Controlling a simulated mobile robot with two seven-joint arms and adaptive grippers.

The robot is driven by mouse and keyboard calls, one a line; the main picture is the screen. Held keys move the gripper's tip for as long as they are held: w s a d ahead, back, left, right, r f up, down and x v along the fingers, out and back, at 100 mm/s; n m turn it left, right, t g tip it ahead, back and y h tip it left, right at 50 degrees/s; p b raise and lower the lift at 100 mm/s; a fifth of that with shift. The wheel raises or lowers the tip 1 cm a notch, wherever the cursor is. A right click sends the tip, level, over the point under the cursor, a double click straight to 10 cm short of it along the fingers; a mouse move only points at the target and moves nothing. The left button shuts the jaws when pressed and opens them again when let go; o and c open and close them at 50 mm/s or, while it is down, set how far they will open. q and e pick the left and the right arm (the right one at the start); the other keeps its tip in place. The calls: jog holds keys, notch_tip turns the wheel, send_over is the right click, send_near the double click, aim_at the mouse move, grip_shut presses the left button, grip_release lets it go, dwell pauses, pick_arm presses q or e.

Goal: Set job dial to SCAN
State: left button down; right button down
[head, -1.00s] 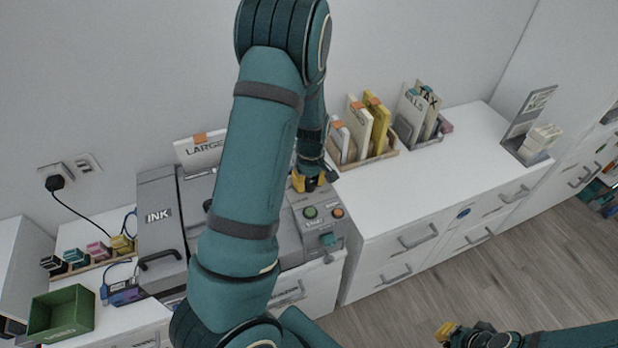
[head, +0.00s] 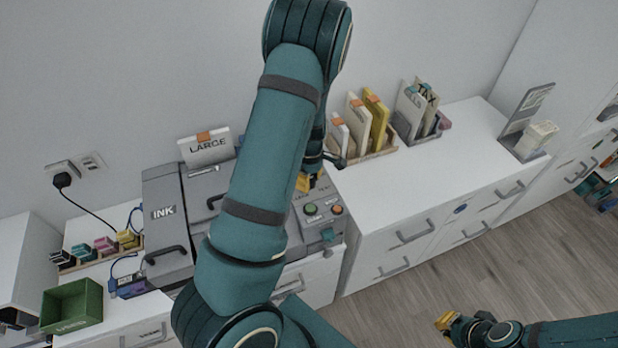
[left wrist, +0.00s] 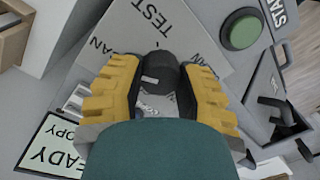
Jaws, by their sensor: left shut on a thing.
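The job dial (left wrist: 160,75) is a black round knob with a small pale mark on its left side, seen in the left wrist view. My left gripper (left wrist: 153,88) has its yellow fingers on both sides of the knob and is shut on it. The word TEST stands beyond the knob, with partly covered lettering ending in AN on either side. A small display (left wrist: 55,145) reads READY COPY. In the head view my left gripper (head: 306,183) is at the printer panel and hides the dial. My right gripper (head: 446,321) is far off at lower right, its opening unclear.
A green button (left wrist: 241,32) sits beside the dial, also on the panel in the head view (head: 311,208), with an orange button (head: 336,209) next to it. File holders (head: 365,150) stand behind on the white cabinet. A green bin (head: 72,305) is at left.

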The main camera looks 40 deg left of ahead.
pick_arm(q)
jog(key=shift+a, duration=0.1)
jog(key=c, duration=0.5)
grip_release()
jog(key=r, duration=1.2)
jog(key=shift+w, duration=0.25)
